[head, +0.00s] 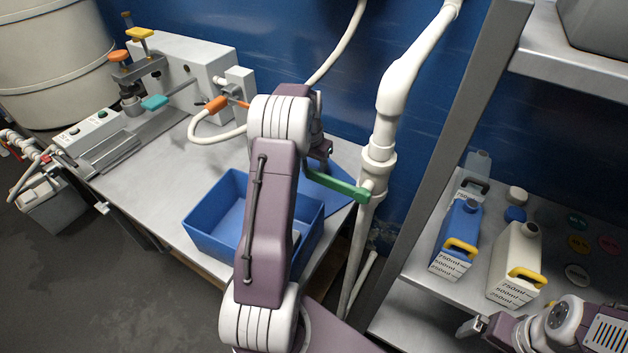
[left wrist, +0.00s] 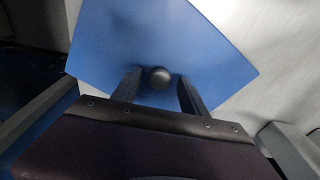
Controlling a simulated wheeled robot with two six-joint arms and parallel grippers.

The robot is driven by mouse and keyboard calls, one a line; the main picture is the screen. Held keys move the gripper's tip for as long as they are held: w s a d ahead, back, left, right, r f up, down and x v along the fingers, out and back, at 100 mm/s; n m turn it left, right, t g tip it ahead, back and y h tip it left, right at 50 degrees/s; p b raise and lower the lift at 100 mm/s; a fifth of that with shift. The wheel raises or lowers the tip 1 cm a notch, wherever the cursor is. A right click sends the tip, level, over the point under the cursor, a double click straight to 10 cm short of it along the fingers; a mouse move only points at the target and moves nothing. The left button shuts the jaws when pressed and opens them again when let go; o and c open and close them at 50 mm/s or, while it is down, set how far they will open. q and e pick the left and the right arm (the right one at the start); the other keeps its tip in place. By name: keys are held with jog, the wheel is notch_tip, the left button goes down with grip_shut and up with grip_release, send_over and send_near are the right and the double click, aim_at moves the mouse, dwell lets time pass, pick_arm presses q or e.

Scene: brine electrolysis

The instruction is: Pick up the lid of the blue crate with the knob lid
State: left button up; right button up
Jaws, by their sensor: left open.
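The blue crate (head: 212,212) stands open-topped on the metal table, partly hidden behind my left arm. Its flat blue lid (head: 332,192) lies apart from it, beyond and to the right, on the table near the pipe. In the left wrist view the lid (left wrist: 205,50) fills the upper middle, with a round dark knob (left wrist: 160,78). My left gripper (left wrist: 158,92) is open, with one finger on either side of the knob; whether they touch it cannot be told. In the head view my left gripper (head: 321,158) is partly hidden by its arm. My right gripper (head: 474,326) is at the lower right, its jaws unclear.
A white pipe (head: 388,110) with a green valve handle (head: 337,182) stands close to the lid. A grey machine (head: 180,65) sits at the table's back left. A shelf at right holds a blue bottle (head: 457,240) and a cream bottle (head: 513,262).

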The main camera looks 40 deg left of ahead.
pick_arm(q)
jog(key=shift+r, duration=0.1)
grip_shut()
notch_tip(320, 180, up, 18)
jog(key=p, duration=0.5)
jog(key=shift+s, duration=0.1)
